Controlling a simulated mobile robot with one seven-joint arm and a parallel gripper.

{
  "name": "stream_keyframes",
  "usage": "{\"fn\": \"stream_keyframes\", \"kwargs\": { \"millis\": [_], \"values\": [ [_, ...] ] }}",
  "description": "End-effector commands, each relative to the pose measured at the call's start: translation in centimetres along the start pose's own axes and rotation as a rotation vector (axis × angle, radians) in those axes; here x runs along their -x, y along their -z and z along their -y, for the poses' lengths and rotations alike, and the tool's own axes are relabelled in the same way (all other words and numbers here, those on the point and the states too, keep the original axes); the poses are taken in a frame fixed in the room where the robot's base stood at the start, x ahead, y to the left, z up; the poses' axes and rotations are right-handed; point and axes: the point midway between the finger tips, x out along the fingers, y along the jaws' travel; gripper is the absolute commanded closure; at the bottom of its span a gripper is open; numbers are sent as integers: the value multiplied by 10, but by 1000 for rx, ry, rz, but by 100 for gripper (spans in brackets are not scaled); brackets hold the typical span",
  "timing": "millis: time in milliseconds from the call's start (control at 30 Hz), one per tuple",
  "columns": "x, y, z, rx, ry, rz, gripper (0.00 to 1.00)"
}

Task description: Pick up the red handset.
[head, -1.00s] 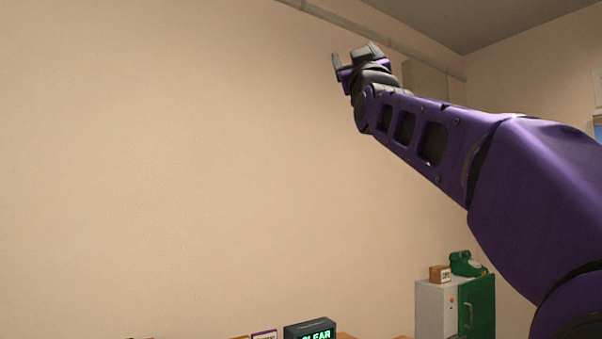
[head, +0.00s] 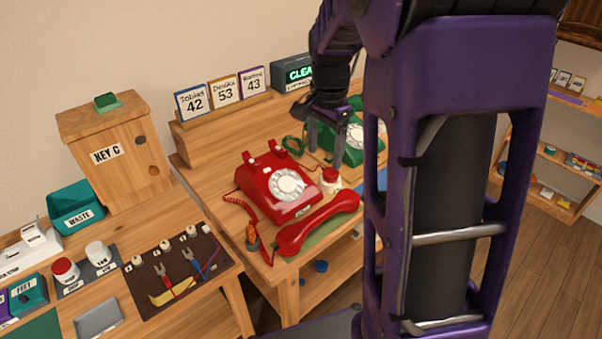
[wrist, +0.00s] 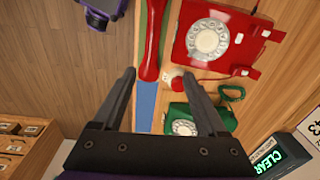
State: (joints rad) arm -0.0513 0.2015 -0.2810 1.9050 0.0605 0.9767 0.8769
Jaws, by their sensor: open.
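The red handset (head: 316,222) lies off its cradle on the wooden table, in front of the red dial phone (head: 277,190). In the wrist view the handset (wrist: 152,45) runs up from between the fingertips, beside the red phone (wrist: 215,38). My gripper (head: 326,148) is open and empty. In the head view it hangs above the table's far part, by the green phone (head: 352,140), behind the handset. In the wrist view my gripper (wrist: 161,78) has its fingers spread, with the handset's near end between the tips but farther away. Part of the table is hidden by my arm.
A small white jar with a red lid (head: 330,181) stands between the phones and the handset. Name cards and a lit CLEAR sign (head: 298,74) line the back. A side bench holds a KEY C box (head: 107,152).

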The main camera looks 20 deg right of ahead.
Motion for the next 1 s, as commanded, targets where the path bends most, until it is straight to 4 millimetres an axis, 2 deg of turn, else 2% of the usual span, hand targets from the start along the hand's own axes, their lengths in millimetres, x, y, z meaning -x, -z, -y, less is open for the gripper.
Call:
{"fn": "stream_keyframes", "kwargs": {
  "millis": [33, 133, 267, 600, 700, 1000],
  "values": [
    [-6, -4, -9, -27, -29, 25, 25],
    [-16, -10, -16, -49, -55, 48, 25],
    [-38, -12, -17, -49, -57, 49, 25],
    [-110, -14, -20, -49, -54, 47, 25],
    [-124, -14, -21, -47, -53, 46, 25],
    [-142, -15, -20, -46, -53, 46, 25]
  ]
}}
